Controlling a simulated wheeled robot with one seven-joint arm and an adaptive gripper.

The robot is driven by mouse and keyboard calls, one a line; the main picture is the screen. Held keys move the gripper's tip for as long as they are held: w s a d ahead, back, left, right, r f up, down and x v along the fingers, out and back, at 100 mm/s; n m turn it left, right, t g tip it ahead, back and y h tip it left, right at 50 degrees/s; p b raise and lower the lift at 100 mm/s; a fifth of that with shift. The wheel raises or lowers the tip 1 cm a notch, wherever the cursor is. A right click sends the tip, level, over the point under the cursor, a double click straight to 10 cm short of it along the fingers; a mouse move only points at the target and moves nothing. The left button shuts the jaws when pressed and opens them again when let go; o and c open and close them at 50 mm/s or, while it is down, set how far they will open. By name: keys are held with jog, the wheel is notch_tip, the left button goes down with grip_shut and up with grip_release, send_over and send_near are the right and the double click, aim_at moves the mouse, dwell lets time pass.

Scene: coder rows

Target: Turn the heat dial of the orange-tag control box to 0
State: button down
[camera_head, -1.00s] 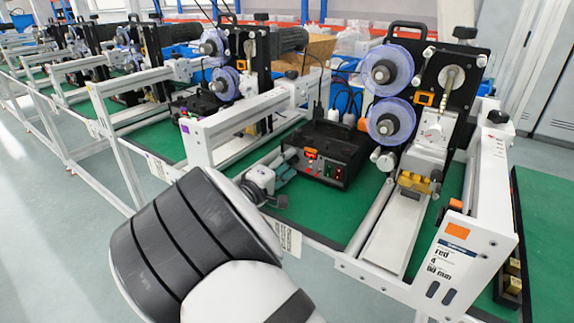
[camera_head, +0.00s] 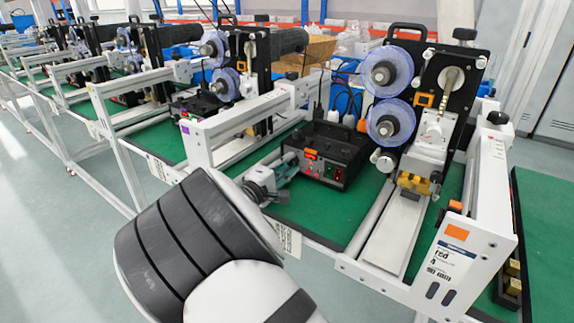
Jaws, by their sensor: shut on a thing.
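The orange-tag control box (camera_head: 345,150) is a black box on the green bench top, near the middle of the view. Its small orange tag (camera_head: 311,151) is on the front panel, near red and green lights. My gripper (camera_head: 293,167) is at the lower left of the box's front panel. Its jaws are shut at the panel, on what appears to be the heat dial. The dial itself is hidden by the fingers, so its pointer and setting cannot be read.
A white metal frame (camera_head: 235,118) stands left of the box. A white rail (camera_head: 398,235) and a machine with clear blue reels (camera_head: 388,122) stand at right. Another dark box (camera_head: 200,106) sits farther left. Some green bench top (camera_head: 325,215) is clear in front of the box.

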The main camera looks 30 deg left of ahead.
jog(key=shift+n, duration=0.3)
jog(key=c, duration=1.3)
grip_release()
jog(key=shift+c, duration=0.2)
jog(key=shift+s, duration=0.1)
jog(key=s, duration=0.8)
jog(key=s+a, duration=0.1)
jog(key=s, duration=0.2)
jog(key=shift+s, duration=0.4)
